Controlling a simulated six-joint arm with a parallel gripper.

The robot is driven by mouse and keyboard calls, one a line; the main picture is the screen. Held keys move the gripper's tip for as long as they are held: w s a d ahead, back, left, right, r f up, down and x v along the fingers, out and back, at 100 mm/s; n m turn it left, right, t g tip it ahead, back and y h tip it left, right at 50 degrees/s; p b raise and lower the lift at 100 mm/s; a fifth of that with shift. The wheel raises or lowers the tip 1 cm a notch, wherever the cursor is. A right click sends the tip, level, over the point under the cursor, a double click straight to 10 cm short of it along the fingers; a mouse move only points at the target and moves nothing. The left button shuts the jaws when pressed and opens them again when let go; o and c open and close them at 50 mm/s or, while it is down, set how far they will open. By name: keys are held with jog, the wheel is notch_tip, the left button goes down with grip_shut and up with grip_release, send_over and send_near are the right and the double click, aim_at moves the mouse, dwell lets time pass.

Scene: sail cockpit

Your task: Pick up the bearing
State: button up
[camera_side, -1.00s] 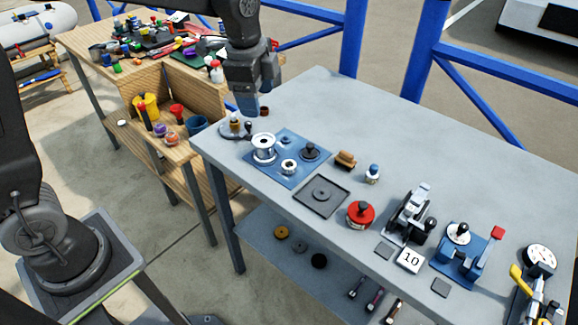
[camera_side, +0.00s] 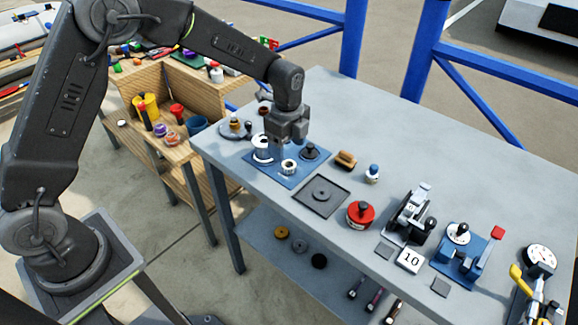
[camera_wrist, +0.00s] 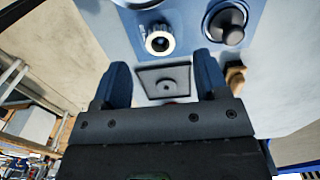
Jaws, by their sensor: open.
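The bearing, a small pale ring with a dark centre (camera_side: 289,167), stands on the blue mat (camera_side: 288,183) on the grey workbench. It also shows in the wrist view (camera_wrist: 159,42), beyond the gap between my fingers. My gripper (camera_side: 288,146) is open and empty, pointing down above the mat, close to the bearing and apart from it. In the wrist view the two blue-grey fingers (camera_wrist: 163,80) stand wide apart.
A dark knobbed disc (camera_side: 310,151) sits on the mat right of the bearing. A flat grey tray (camera_side: 321,195), a brown brush (camera_side: 346,159) and a red round container (camera_side: 360,214) stand farther right. The bench's back strip is clear.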

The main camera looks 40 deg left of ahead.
aim_at(288, 166)
jog(key=shift+f, duration=2.7)
jog(key=shift+c, duration=0.3)
jog(key=c, duration=0.9)
